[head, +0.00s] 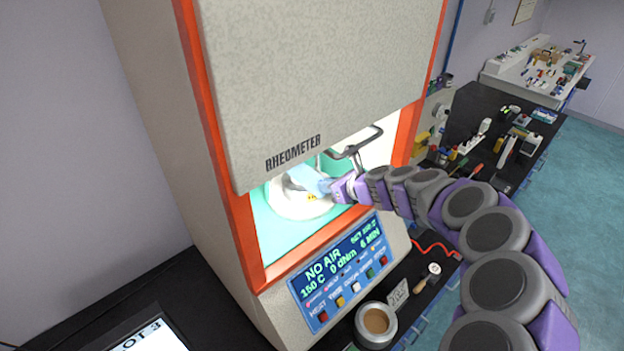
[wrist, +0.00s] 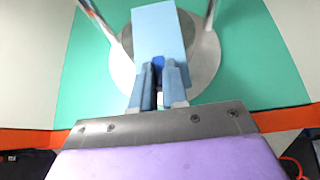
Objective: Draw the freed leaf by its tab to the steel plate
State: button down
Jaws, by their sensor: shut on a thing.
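My gripper (wrist: 159,72) reaches into the rheometer's lit chamber. Its two blue-grey fingers are shut on a small dark blue tab (wrist: 158,62). The tab belongs to the light blue leaf (wrist: 158,32), a flat rectangle that extends beyond the fingertips. The leaf is over a round steel plate (wrist: 207,62); I cannot tell whether they touch. In the head view the leaf (head: 308,179) shows in front of my gripper (head: 336,188), above the pale round plate (head: 280,204).
The rheometer's raised grey door (head: 320,80) hangs above, with a dark handle (head: 358,143). Metal posts (wrist: 210,18) flank the leaf. An orange frame (head: 310,250) edges the opening. Below are a control panel (head: 340,270) and a cup (head: 376,320). The green chamber floor (wrist: 262,70) is clear.

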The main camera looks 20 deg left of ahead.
jog(key=shift+s+f+g+h+p, duration=0.15)
jog(key=shift+h+p, duration=0.15)
jog(key=shift+p, duration=0.95)
jog(key=shift+w+g+h+p, duration=0.15)
jog(key=shift+h+p, duration=0.15)
jog(key=shift+p, duration=0.95)
jog(key=shift+s, duration=0.1)
jog(key=shift+r+p, duration=0.65)
jog(key=shift+r, duration=0.05)
jog(key=s+d+p, duration=0.1)
jog(key=s+d, duration=0.2)
jog(key=d, duration=0.6)
jog(key=s+d+p, duration=0.1)
jog(key=s+d, duration=0.3)
jog(key=d, duration=0.5)
jog(key=shift+s+d, duration=0.3)
dwell(1.7)
